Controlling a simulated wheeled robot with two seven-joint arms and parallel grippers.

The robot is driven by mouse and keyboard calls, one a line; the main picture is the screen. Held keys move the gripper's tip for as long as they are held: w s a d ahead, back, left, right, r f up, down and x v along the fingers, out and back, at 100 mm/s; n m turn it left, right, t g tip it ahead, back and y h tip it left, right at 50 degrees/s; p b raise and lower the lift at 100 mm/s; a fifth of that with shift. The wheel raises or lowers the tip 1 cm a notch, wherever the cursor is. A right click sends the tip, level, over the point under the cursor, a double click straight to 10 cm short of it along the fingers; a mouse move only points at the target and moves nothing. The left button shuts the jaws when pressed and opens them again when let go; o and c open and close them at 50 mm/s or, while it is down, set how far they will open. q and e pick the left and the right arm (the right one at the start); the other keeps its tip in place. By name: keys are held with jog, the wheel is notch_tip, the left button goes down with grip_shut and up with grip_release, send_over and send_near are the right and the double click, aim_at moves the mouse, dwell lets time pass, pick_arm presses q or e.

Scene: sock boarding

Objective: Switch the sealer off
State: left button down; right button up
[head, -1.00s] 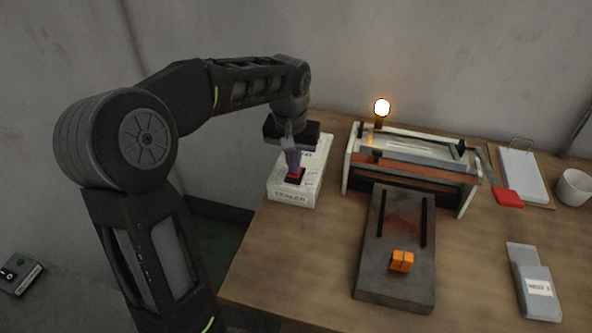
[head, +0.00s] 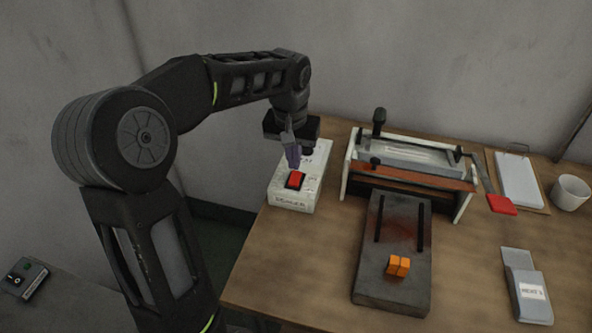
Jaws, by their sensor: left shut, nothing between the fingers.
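The sealer's switch box (head: 292,205) is pale, with a printed label on its front, and stands near the table's left edge. A red rocker switch (head: 296,180) sits on its top. My left gripper (head: 294,165) is shut and empty, pointing down just above and behind the red switch, apart from it. The sealer (head: 412,170) is a long frame with pale ends to the right of the box. Its lamp (head: 379,117) on a post at the back is dark. My right gripper is not in view.
A dark sloped plate (head: 393,285) with orange blocks (head: 398,266) lies before the sealer. A red-ended lever (head: 502,204), clipboard (head: 519,182), white cup (head: 570,192) and grey labelled item (head: 526,286) are at right. A control box (head: 24,278) is at far left.

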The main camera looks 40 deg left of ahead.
aim_at(294, 181)
pick_arm(q)
notch_tip(294, 181, up, 3)
jog(key=shift+p, duration=0.9)
